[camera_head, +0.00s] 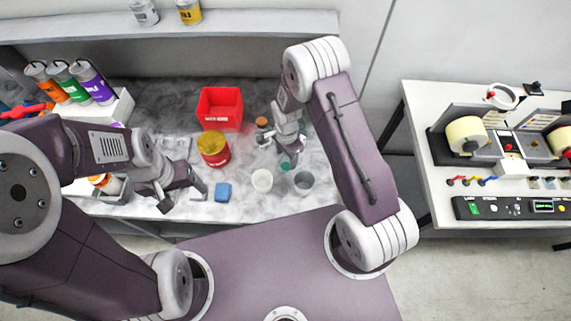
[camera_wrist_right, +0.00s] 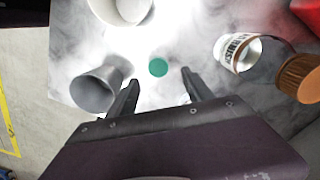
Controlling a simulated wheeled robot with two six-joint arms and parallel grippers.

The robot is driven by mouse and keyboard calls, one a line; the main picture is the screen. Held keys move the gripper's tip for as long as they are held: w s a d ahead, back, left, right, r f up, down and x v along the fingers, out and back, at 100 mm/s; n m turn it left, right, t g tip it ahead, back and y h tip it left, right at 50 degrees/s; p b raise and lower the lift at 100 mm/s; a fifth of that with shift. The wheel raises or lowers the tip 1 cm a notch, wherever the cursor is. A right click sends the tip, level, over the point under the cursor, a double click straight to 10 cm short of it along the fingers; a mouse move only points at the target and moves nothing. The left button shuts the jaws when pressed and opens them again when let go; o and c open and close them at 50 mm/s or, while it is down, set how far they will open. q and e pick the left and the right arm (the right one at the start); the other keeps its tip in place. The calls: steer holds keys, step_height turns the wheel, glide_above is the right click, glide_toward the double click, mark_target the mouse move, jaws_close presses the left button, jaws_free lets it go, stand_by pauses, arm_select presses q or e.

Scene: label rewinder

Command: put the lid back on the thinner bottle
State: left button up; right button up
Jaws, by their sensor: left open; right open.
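A small round green lid (camera_wrist_right: 158,67) lies flat on the marbled worktop in the right wrist view; it also shows in the head view (camera_head: 286,165). My right gripper (camera_wrist_right: 160,80) is open, its two fingers on either side of the lid in the picture, not touching it as far as I can see. A clear bottle (camera_wrist_right: 236,50) with a printed label and an uncovered mouth is to the right of the fingers; the label is too small to read surely. My left gripper (camera_head: 184,199) is open and empty over the worktop's front edge.
A grey cup (camera_wrist_right: 97,88) and a white cup (camera_wrist_right: 121,8) stand close to the lid. A brown-topped bottle (camera_wrist_right: 299,78) is beside the clear bottle. A red-and-yellow can (camera_head: 213,151), red bin (camera_head: 220,108) and blue block (camera_head: 222,191) are further left in the head view.

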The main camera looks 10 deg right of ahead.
mark_target(286, 166)
steer(key=shift+s+r, duration=0.15)
steer(key=shift+s, duration=0.2)
steer(key=shift+s+p, duration=0.1)
steer(key=shift+p, duration=0.2)
steer(key=f, duration=0.1)
steer(key=f+p, duration=0.1)
steer(key=f, duration=0.2)
steer(key=shift+w+a+f+p, duration=0.1)
steer(key=shift+w+f+p, duration=0.15)
steer(key=shift+w+p, duration=0.1)
steer(key=shift+f, duration=0.4)
arm_select(q)
steer(key=shift+s+r, duration=0.25)
steer(key=shift+r, duration=1)
arm_select(e)
steer(key=shift+s, duration=0.1)
arm_select(q)
steer(key=shift+s, duration=0.1)
arm_select(e)
steer(key=shift+s, duration=0.1)
jaws_close()
